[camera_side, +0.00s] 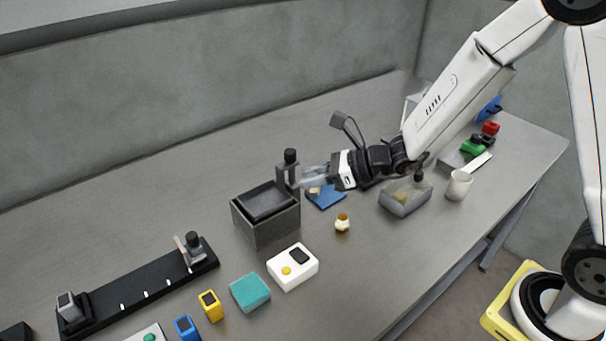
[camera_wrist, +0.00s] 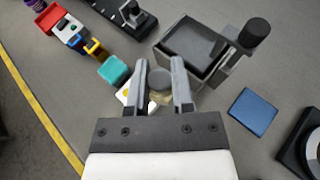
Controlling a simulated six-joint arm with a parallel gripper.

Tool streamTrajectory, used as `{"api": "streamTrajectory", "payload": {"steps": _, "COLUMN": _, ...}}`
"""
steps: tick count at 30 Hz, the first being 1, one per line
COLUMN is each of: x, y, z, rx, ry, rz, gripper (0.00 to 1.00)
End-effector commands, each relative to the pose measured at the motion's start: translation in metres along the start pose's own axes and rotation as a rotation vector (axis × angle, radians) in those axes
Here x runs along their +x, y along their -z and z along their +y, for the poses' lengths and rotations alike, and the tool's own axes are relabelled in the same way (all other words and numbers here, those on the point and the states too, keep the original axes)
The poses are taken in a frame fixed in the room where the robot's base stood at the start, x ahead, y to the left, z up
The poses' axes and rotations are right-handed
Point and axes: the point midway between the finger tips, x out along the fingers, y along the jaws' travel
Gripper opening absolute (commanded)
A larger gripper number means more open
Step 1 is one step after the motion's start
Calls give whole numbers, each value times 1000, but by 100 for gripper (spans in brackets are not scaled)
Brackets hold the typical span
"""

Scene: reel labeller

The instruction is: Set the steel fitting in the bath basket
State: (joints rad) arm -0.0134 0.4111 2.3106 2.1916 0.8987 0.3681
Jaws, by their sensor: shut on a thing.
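My gripper (camera_side: 311,178) is shut on the steel fitting, a short grey round piece that shows between the fingertips in the wrist view (camera_wrist: 159,78). In the side view the fingers mostly hide it. The fitting is held above the table, just right of the bath. The bath is a dark grey open box (camera_side: 266,226) with a darker basket (camera_side: 268,201) set in its top. The basket also shows ahead and right of the fingers in the wrist view (camera_wrist: 197,42). A post with a black knob (camera_side: 290,157) stands at the bath's rear right corner.
A small brass-coloured piece (camera_side: 342,224) stands on the table near a white box with a yellow button (camera_side: 293,267). A blue pad (camera_side: 325,198) lies below my gripper. A grey tray (camera_side: 405,199) and white cup (camera_side: 459,185) stand right. A teal block (camera_side: 250,292) lies in front.

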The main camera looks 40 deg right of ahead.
Motion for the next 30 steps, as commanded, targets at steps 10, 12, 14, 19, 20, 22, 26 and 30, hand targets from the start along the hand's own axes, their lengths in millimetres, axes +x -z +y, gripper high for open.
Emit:
{"api": "streamTrajectory", "payload": {"steps": 10, "x": -7, "y": -30, "z": 14, "rx": 69, "ry": 168, "rz": -2, "gripper": 0}}
{"api": "streamTrajectory", "payload": {"steps": 12, "x": -8, "y": -33, "z": 16, "rx": 79, "ry": 190, "rz": -1, "gripper": 0}}
{"api": "streamTrajectory", "payload": {"steps": 14, "x": -10, "y": -34, "z": 17, "rx": 84, "ry": 204, "rz": -1, "gripper": 0}}
{"api": "streamTrajectory", "payload": {"steps": 19, "x": -12, "y": -36, "z": 19, "rx": 94, "ry": 227, "rz": 0, "gripper": 0}}
{"api": "streamTrajectory", "payload": {"steps": 20, "x": -12, "y": -37, "z": 19, "rx": 95, "ry": 229, "rz": 0, "gripper": 0}}
{"api": "streamTrajectory", "payload": {"steps": 22, "x": -12, "y": -37, "z": 19, "rx": 96, "ry": 232, "rz": 0, "gripper": 0}}
{"api": "streamTrajectory", "payload": {"steps": 26, "x": -11, "y": -37, "z": 18, "rx": 96, "ry": 232, "rz": 0, "gripper": 0}}
{"api": "streamTrajectory", "payload": {"steps": 30, "x": -6, "y": -36, "z": 16, "rx": 96, "ry": 231, "rz": 0, "gripper": 0}}
